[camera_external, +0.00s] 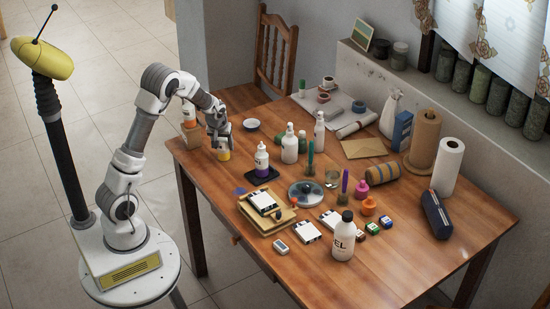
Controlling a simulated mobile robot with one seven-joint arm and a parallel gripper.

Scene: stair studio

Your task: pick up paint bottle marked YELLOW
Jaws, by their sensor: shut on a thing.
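My gripper (221,138) points down over the table's left side. It is shut on a bottle with a yellow band (223,155), most of which the fingers hide. I cannot read its marking or tell whether its base touches the table. A white bottle with a dark purple label (262,163) stands upright on a small dark tray (261,175) to the right of the gripper, apart from it.
White pump bottles (289,146) stand further right. An orange and white bottle (189,115) is behind my arm at the left edge. A bowl (251,125) lies nearby. A large black-capped bottle (343,242) stands in front. The wooden table's (215,185) front left is clear.

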